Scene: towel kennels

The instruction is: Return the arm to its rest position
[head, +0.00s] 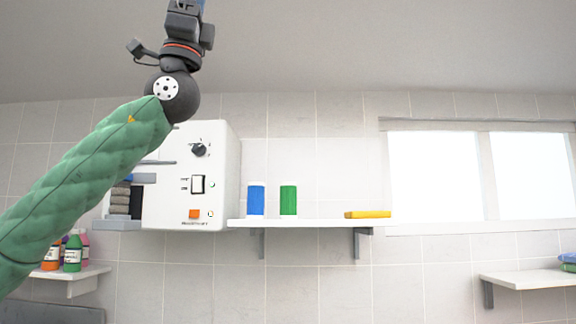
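My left arm (90,185) in its green sleeve rises from the lower left of the head view to the top edge. My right arm and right gripper do not show.
The white machine (215,165) has a dial and switches; grey folded pieces (119,203) stack at its left. A wall shelf (300,223) bears a blue can (256,199), a green can (288,199) and a yellow item (368,214). Bottles (72,254) stand lower left; another shelf (530,280) is right.

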